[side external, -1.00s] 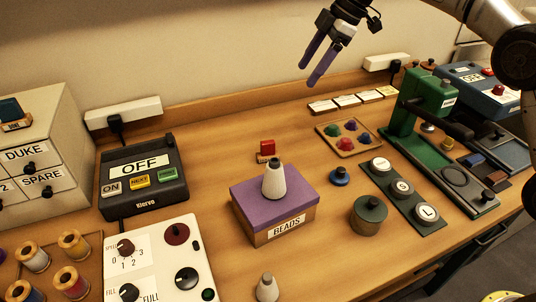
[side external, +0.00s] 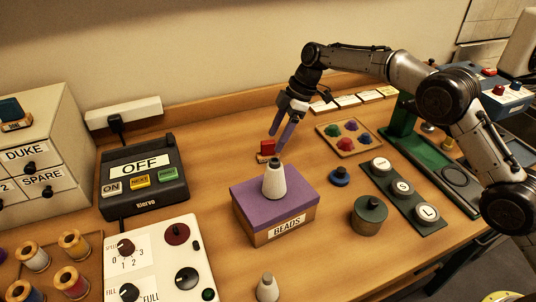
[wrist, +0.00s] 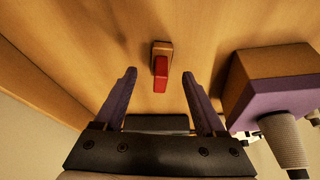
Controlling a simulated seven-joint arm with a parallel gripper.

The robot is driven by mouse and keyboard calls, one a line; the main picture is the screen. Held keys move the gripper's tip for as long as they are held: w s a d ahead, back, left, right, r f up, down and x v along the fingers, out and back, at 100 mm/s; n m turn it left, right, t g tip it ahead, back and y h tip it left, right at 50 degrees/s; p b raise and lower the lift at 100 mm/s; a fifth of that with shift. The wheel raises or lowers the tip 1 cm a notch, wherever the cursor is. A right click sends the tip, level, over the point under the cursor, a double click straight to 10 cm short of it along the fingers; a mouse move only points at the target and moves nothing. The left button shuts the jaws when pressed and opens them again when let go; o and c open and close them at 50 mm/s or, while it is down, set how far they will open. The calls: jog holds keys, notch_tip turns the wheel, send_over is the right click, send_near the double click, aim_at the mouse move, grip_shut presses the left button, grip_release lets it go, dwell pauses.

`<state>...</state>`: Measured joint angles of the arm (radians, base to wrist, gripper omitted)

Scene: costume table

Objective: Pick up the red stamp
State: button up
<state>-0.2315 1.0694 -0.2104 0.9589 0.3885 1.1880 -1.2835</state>
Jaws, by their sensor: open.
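The red stamp (side external: 267,147) is a small red block on a tan base, standing on the table behind the purple-lidded beads box. In the wrist view the red stamp (wrist: 161,72) lies ahead of the fingertips, roughly midway between them. My gripper (side external: 279,138) is open, with its two purple fingers angled down just above and beside the stamp in the side view. In the wrist view my gripper (wrist: 158,75) is empty, and its fingers do not appear to touch the stamp.
The beads box (side external: 275,208) carries a pale cone (side external: 274,182) and stands close in front of the stamp. A control box reading OFF (side external: 143,178) is to the left. A tray of coloured pieces (side external: 349,135) is to the right. Bare wood surrounds the stamp's left side.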

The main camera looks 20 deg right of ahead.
aim_at(272, 141)
jog(key=shift+a+x, duration=0.2)
jog(key=shift+x, duration=1.1)
jog(key=shift+a+x, duration=0.2)
jog(key=shift+x, duration=1.1)
jog(key=shift+r, duration=0.2)
grip_shut()
